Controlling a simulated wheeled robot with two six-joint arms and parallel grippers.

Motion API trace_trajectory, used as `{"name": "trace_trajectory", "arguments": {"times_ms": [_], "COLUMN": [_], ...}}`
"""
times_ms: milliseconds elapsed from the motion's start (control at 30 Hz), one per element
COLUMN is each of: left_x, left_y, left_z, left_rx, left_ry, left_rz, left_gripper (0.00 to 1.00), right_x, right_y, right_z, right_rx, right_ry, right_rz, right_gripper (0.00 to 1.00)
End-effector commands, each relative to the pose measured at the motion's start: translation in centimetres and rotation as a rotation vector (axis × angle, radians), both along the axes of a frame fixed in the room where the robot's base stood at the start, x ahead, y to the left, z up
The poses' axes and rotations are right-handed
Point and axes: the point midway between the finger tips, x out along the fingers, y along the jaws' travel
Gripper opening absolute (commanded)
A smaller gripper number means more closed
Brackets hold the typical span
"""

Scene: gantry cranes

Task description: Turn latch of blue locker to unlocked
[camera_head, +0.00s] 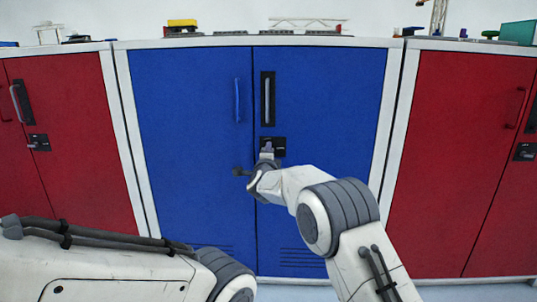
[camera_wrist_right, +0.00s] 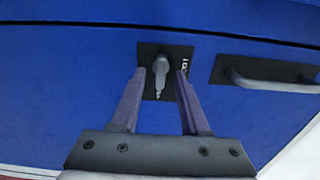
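The blue locker (camera_head: 185,140) stands straight ahead with two doors. Its latch is a grey knob (camera_wrist_right: 160,68) on a small black plate (camera_head: 280,146), below the door's handle. In the right wrist view the knob lies between the fingers of my right gripper (camera_wrist_right: 161,76), which are open with a small gap on each side. In the head view my right gripper (camera_head: 266,158) is at the plate and partly covers it, hiding the knob. Part of a label shows on the plate, too small to read surely.
The right blue door has a grey handle on a black plate (camera_head: 267,98), also seen in the wrist view (camera_wrist_right: 272,76). The left blue door has a blue handle (camera_head: 237,100). Red lockers (camera_head: 75,125) (camera_head: 450,160) stand on both sides. Models sit on top.

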Motion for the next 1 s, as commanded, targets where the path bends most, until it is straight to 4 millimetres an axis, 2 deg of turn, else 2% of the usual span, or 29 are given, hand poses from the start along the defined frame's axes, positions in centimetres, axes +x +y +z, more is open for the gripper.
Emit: {"name": "trace_trajectory", "arguments": {"times_ms": [233, 367, 567, 800, 1000], "left_x": [0.0, 0.0, 0.0, 0.0, 0.0], "left_y": [0.0, 0.0, 0.0, 0.0, 0.0], "left_z": [0.0, 0.1, 0.5, 1.4, 1.8], "left_rx": [0.0, 0.0, 0.0, 0.0, 0.0], "left_ry": [0.0, 0.0, 0.0, 0.0, 0.0], "left_rz": [0.0, 0.0, 0.0, 0.0, 0.0], "left_gripper": [0.5, 0.5, 0.5, 0.5, 0.5], "right_x": [-0.1, -0.8, -3.4, -7.5, -9.8], "right_y": [0.0, 0.1, 0.1, 0.1, 0.0], "right_z": [0.0, 0.1, 0.2, 0.2, 0.1], "right_rx": [-0.002, -0.003, -0.004, -0.003, -0.002], "right_ry": [0.0, 0.0, 0.002, 0.001, 0.0], "right_rz": [0.001, 0.001, 0.003, 0.002, 0.001], "right_gripper": [0.45, 0.45, 0.45, 0.45, 0.45]}}
